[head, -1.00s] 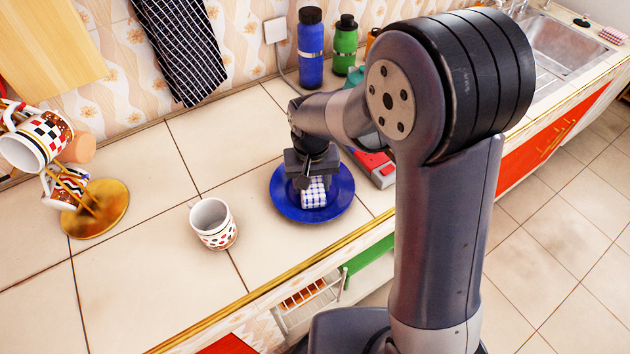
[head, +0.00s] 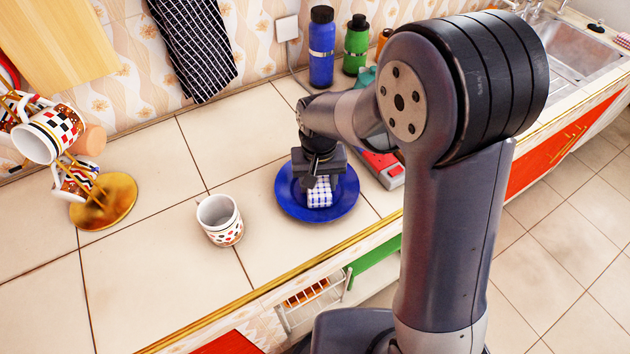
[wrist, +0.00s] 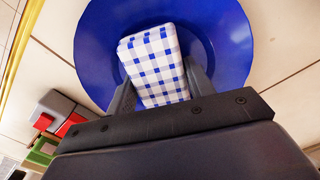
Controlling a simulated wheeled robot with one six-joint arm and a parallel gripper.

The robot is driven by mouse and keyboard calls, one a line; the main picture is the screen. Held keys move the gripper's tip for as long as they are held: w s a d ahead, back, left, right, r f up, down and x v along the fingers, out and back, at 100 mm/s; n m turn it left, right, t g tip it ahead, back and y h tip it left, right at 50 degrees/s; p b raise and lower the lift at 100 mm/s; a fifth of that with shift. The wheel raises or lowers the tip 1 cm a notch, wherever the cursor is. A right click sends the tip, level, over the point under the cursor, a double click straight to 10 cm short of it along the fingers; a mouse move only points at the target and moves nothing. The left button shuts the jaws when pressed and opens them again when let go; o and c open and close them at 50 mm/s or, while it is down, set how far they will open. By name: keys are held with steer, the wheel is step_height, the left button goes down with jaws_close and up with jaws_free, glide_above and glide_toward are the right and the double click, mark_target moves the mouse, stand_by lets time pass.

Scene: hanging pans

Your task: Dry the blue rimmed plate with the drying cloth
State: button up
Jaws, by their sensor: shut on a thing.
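The blue plate (head: 342,206) lies flat on the tiled counter. The blue and white checked drying cloth (head: 320,193) is a small block over the plate's middle. My gripper (head: 317,182) points down over the plate and is shut on the cloth. In the wrist view, the cloth (wrist: 155,65) sits between my two fingers, with the blue plate (wrist: 228,40) behind it. The cloth appears to be at or just above the plate's surface; I cannot tell if they touch.
A patterned cup (head: 220,221) stands left of the plate. A mug tree with a gold base (head: 108,205) is farther left. A red and grey object (head: 385,168) is close to the plate's right. Blue (head: 321,48) and green (head: 356,48) bottles stand by the wall. The counter's front edge is near.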

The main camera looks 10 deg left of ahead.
steer(key=shift+w+d+r, duration=0.15)
steer(key=shift+d, duration=0.55)
steer(key=shift+a+f, duration=0.2)
steer(key=shift+a, duration=0.5)
step_height(320, 180, up, 8)
steer(key=p, duration=0.6)
steer(key=shift+r, duration=0.1)
steer(key=shift+f, duration=0.2)
steer(key=shift+f+b, duration=2.6)
steer(key=shift+f, duration=0.65)
steer(key=shift+f+b, duration=0.5)
steer(key=shift+f, duration=0.15)
